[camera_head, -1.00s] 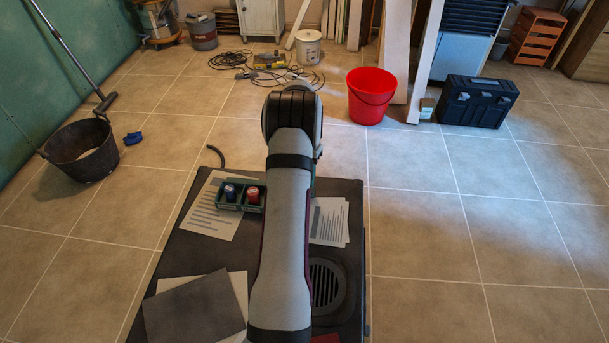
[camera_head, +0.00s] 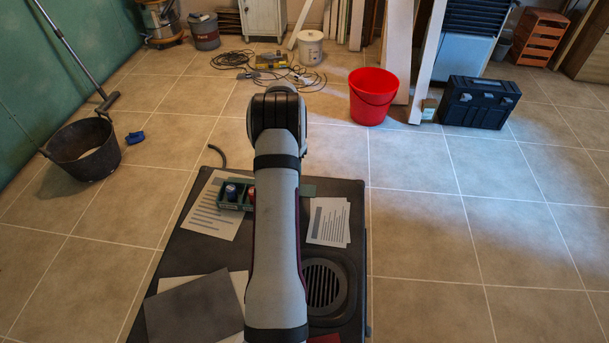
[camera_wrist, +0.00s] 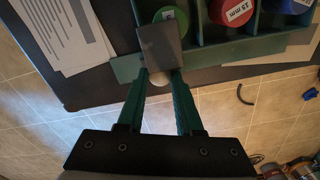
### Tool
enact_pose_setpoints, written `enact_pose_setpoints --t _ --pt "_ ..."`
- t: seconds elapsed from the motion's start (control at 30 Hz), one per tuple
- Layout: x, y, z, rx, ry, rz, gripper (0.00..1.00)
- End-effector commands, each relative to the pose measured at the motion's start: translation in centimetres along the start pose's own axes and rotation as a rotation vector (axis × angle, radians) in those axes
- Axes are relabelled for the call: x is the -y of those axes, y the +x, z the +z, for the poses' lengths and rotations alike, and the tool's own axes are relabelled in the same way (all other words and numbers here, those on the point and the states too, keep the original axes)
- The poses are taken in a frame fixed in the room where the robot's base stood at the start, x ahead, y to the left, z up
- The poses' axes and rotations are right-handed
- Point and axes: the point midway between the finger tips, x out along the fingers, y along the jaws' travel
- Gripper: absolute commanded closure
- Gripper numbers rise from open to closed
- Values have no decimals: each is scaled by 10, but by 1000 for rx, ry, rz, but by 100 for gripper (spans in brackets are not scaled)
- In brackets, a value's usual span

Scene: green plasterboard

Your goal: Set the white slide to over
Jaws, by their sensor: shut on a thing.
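In the wrist view the two green fingers of my gripper (camera_wrist: 160,80) reach up from the bottom and are closed on a small block, the slide (camera_wrist: 163,46). It looks grey in the shade and slightly tilted. It is at the edge of a green tray (camera_wrist: 215,54) with compartments. Whether it touches the tray I cannot tell. A small pale patch shows between the fingers below the block.
The tray holds a red-capped jar (camera_wrist: 230,12) marked 15 mm, a blue-capped jar (camera_wrist: 290,4) and a green-capped one (camera_wrist: 170,20). Papers (camera_head: 328,221) and a grey plate (camera_head: 195,308) lie on the dark bench top (camera_head: 205,258). A round vent (camera_head: 323,287) is at right.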

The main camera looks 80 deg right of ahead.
Motion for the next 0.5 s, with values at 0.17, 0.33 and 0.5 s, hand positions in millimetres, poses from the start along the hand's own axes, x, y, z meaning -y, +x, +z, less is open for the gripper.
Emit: enact_pose_setpoints --t 0.17,0.33,0.5 --pt "40 0 13 -1 -3 -1 100" --pt "58 0 19 0 0 -1 100" --pt "60 0 20 0 1 -1 100"
